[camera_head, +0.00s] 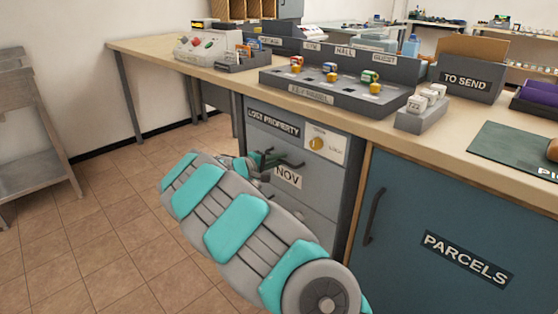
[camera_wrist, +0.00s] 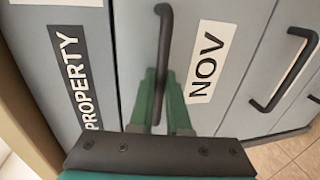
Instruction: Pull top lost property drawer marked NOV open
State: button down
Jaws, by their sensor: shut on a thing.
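The top lost property drawer (camera_head: 258,137) is a grey front with a white NOV label (camera_head: 288,177), below the LOST PROPERTY sign (camera_head: 274,123). It looks shut in the head view. Its dark bar handle (camera_wrist: 161,50) shows in the wrist view, beside the NOV label (camera_wrist: 212,61). My gripper (camera_head: 262,163) reaches the drawer front, and its green fingers (camera_wrist: 160,103) are shut on the handle's near end. My arm covers part of the cabinet and the lower drawers in the head view.
Another drawer handle (camera_wrist: 284,71) shows in the wrist view. The blue PARCELS door (camera_head: 450,230) stands to the right. The counter (camera_head: 150,50) overhangs above.

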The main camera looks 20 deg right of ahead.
jog(key=shift+f, duration=0.1)
dwell(0.4)
jog(key=f+b+v, duration=0.3)
jog(key=v, duration=1.1)
jog(key=a+f+b+v, duration=0.1)
jog(key=f+b+v, duration=0.2)
jog(key=v, duration=1.2)
jog(key=shift+s+a+b, duration=0.25)
jog(key=shift+a+b, duration=0.05)
jog(key=shift+b, duration=0.15)
jog(key=c, duration=0.9)
grip_release()
jog(key=shift+a, duration=0.1)
jog(key=v, duration=0.7)
jog(key=shift+s+a, duration=0.1)
jog(key=shift+a, duration=0.25)
